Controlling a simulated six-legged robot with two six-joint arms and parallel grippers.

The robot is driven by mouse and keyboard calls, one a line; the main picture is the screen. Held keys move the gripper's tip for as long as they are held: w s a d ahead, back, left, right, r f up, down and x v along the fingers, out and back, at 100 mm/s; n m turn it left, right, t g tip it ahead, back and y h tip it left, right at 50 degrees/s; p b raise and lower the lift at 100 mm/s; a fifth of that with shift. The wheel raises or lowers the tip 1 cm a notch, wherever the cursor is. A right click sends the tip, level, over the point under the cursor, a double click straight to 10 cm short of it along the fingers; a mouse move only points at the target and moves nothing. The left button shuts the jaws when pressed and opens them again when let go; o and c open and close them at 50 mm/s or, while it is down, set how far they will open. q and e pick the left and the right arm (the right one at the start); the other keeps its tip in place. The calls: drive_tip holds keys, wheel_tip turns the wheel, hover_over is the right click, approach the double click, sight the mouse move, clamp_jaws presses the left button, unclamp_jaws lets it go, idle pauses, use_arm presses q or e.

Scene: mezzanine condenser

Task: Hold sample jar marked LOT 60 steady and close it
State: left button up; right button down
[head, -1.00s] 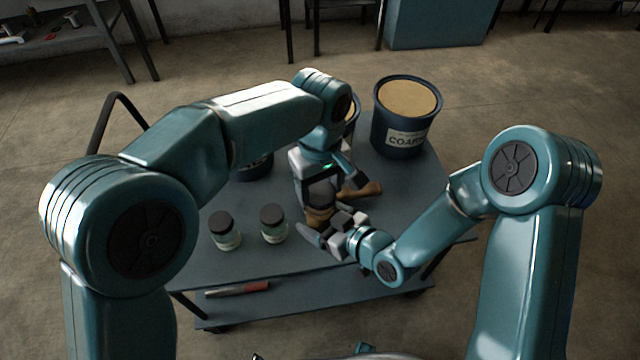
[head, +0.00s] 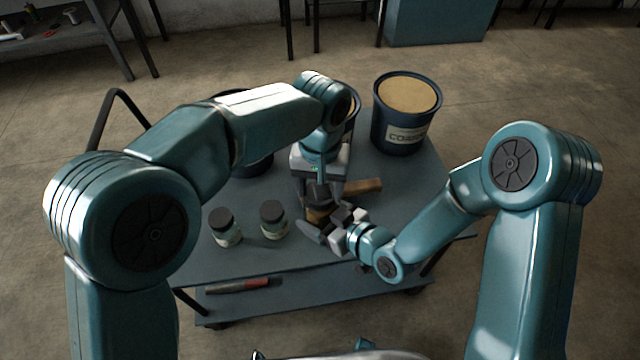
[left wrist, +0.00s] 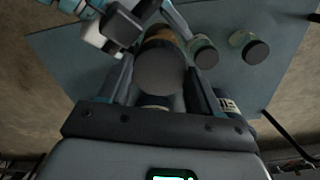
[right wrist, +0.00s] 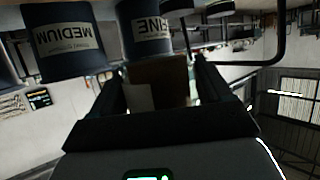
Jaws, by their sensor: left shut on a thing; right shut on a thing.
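The held sample jar is amber-brown, upright on the cart top, and mostly hidden by my grippers in the head view (head: 318,215). Its dark round lid (left wrist: 160,72) lies between the fingers of my left gripper (head: 322,194), which points down from above and is shut on it. My right gripper (head: 338,228) comes in low from the right and is shut around the jar's brown body (right wrist: 165,78). A pale label patch (right wrist: 138,98) shows there, but no lot marking is readable. I cannot tell whether the lid is fully seated.
Two dark-lidded jars (head: 224,228) (head: 273,220) stand just left of the held one. A COARSE bucket (head: 402,115) stands at the back right; MEDIUM (right wrist: 66,40) and FINE (right wrist: 148,30) buckets are near. A wooden handle (head: 364,186) lies behind the jar. The cart's front left is clear.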

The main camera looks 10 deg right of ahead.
use_arm(q)
drive_tip(key=m, duration=3.5)
drive_tip(key=shift+m, duration=0.3)
drive_tip(key=o, duration=1.1)
drive_tip(key=shift+f, duration=0.1)
